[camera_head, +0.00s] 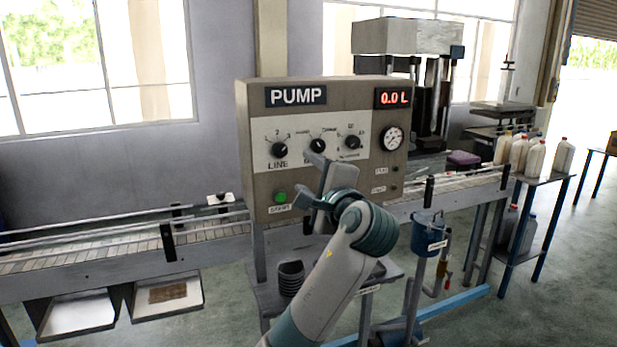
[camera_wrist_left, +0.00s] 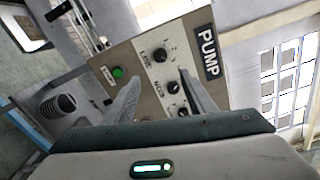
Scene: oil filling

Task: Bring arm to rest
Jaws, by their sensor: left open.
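My left gripper (camera_head: 308,174) is in front of the pump panel (camera_head: 355,180), with its arm rising from the bottom of the head view. Its jaws are open and empty, and both fingers show spread apart in the left wrist view (camera_wrist_left: 160,88). The fingers point toward the panel, near the lit green button (camera_head: 280,197) and the knobs (camera_head: 318,145). Whether they touch the panel I cannot tell. The green button also shows in the left wrist view (camera_wrist_left: 118,72). The display (camera_head: 393,98) reads 0.0 L. My right gripper is out of view.
A conveyor (camera_head: 120,245) runs behind the panel on both sides. Several white bottles (camera_head: 535,157) stand on a side table.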

